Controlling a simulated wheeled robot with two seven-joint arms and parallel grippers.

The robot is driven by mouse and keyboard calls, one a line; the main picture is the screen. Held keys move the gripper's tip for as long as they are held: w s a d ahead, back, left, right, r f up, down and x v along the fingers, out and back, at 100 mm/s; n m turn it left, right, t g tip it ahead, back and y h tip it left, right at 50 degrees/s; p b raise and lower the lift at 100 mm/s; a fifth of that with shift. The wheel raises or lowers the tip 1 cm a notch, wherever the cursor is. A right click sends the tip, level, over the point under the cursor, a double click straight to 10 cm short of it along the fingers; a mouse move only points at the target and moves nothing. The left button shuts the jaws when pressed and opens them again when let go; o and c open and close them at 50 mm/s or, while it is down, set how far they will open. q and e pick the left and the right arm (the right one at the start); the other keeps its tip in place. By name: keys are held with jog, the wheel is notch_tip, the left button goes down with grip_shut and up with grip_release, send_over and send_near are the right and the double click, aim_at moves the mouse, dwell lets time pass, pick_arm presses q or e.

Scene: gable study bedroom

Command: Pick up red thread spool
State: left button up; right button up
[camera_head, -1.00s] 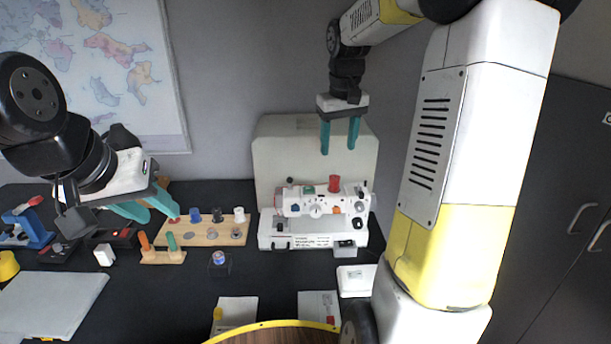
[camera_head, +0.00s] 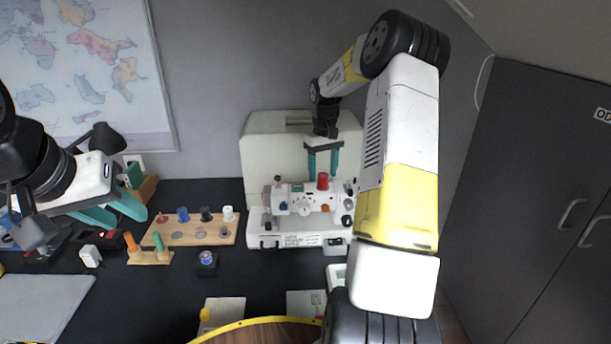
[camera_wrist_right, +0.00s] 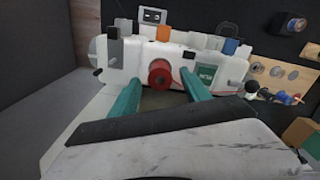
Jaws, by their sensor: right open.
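A red thread spool (camera_head: 322,181) stands on top of the white sewing machine (camera_head: 300,205). It also shows in the right wrist view (camera_wrist_right: 160,74), between the two teal fingertips. My right gripper (camera_head: 323,172) is open around or just above the spool; I cannot tell if the fingers touch it. In the right wrist view my right gripper (camera_wrist_right: 160,84) has one finger on either side of it. My left gripper (camera_head: 130,218) is open and empty over the left of the desk, near the wooden spool rack (camera_head: 205,236).
The rack holds blue, black and white spools and a small red item (camera_head: 163,218). Orange and green handles (camera_head: 150,246) stand in a wooden holder in front. A cream machine cover (camera_head: 265,150) is behind the sewing machine. A grey mat (camera_head: 40,300) lies front left.

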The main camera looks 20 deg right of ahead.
jog(key=shift+f, duration=0.7)
grip_shut()
